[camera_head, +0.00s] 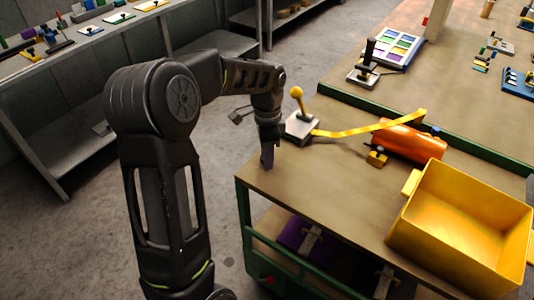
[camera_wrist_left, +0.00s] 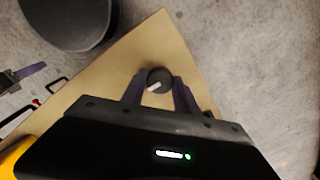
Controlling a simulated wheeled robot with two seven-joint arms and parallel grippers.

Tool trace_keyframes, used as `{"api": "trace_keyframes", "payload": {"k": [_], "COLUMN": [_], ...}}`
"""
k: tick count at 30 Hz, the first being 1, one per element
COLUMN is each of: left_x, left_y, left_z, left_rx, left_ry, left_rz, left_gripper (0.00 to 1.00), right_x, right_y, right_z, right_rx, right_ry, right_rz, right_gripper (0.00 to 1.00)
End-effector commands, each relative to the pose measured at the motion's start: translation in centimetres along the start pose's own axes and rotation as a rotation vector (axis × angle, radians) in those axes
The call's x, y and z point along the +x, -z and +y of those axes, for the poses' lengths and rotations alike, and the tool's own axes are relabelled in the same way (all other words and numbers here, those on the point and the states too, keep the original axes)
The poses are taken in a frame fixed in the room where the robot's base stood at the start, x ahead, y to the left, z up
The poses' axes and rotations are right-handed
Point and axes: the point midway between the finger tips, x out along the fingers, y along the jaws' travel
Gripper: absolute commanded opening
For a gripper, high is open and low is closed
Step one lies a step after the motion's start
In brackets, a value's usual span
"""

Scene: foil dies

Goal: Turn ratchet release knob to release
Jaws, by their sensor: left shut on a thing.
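The knob (camera_wrist_left: 158,80) is a dark round disc with a white pointer mark, near the corner of the tan bench top in the left wrist view. My left gripper (camera_wrist_left: 157,90) points down over it, its purple fingers shut on the knob's two sides. The pointer mark slants toward the lower left. In the head view my left gripper (camera_head: 267,160) is low at the bench's near left corner, and it hides the knob. What looks like my right gripper (camera_wrist_left: 30,72) shows partly at the left edge of the left wrist view, off the bench.
A grey block with a yellow ball lever (camera_head: 298,95) stands just behind my left gripper. A yellow strap (camera_head: 370,128) runs from it to an orange cylinder (camera_head: 408,140). A yellow bin (camera_head: 440,240) fills the bench's right side. The front middle is bare.

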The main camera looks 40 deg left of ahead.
Motion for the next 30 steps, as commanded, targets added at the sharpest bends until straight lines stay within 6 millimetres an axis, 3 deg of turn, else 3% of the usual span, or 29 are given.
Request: {"api": "trace_keyframes", "payload": {"k": [2,3,9,20,30], "left_x": [-0.2,-0.2,-0.1,-0.4,-5.1], "left_y": [0.1,0.1,0.0,0.0,0.1], "left_z": [-0.1,-0.1,-0.1,-0.1,-0.1], "left_rx": [0.002,0.001,0.000,-0.001,0.000], "left_ry": [0.005,0.005,0.003,0.002,0.005], "left_rz": [0.002,0.002,0.001,0.001,0.002], "left_gripper": [0.00,0.38,0.55,0.56,0.56], "right_x": [0.0,0.0,0.0,0.0,0.5], "right_y": [0.0,0.0,0.0,0.0,0.0], "right_z": [0.0,0.0,0.0,0.0,0.2], "right_rx": [0.000,0.000,0.000,0.000,0.000], "right_ry": [0.000,0.000,0.000,0.000,0.000], "right_rz": [0.000,0.000,0.000,0.000,0.000], "right_gripper": [0.36,0.36,0.36,0.36,0.36]}}
